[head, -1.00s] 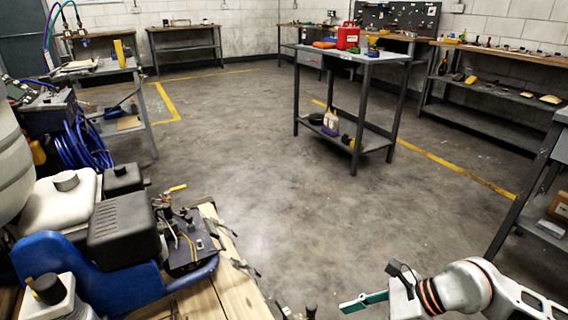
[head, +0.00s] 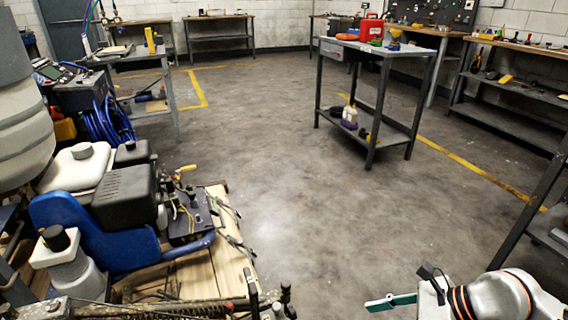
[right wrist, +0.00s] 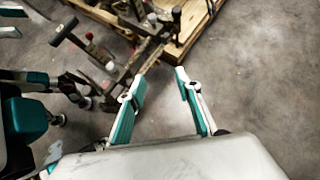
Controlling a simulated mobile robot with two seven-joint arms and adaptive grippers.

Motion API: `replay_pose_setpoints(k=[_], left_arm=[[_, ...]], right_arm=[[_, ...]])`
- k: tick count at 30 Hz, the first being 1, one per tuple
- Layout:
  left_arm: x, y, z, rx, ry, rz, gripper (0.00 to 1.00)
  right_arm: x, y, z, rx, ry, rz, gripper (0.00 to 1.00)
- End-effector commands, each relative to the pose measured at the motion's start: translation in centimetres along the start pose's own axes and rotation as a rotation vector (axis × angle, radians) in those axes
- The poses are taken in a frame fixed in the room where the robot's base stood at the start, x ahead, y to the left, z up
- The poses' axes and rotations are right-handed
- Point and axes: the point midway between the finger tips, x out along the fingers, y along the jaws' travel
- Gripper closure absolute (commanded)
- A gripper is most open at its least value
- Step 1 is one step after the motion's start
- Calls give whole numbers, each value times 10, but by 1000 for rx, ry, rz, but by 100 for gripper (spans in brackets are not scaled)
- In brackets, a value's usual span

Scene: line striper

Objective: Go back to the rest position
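My right gripper shows in the right wrist view (right wrist: 160,88). Its two teal-lined fingers stand apart with only bare floor between them, so it is open and empty. In the head view, one teal finger of it (head: 390,301) shows at the bottom right, over clear floor. It touches nothing there. The line striper, with its blue body (head: 95,235) and black engine (head: 125,196), is on a wooden pallet (head: 222,268) at the left. My left gripper is out of the head view. Two pale teal strips at the wrist view's left edge may be its fingers, but I cannot be sure.
A grey cart (head: 385,125) with a red case (head: 371,30) on top stands at centre right. Workbenches (head: 512,44) line the walls. Another table (head: 125,55) stands at the left behind the striper. The middle floor is open, with yellow lines.

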Motion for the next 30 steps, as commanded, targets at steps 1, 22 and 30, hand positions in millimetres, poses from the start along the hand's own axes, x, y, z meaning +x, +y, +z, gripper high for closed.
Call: replay_pose_setpoints(k=[1, 22, 30], left_arm=[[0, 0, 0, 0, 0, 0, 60], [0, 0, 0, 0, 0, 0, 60], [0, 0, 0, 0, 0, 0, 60]], right_arm=[[0, 0, 0, 0, 0, 0, 66], [-14, 186, 154, 1274, -844, 564, 66], [-42, 169, 116, 2170, -1108, 683, 66]])
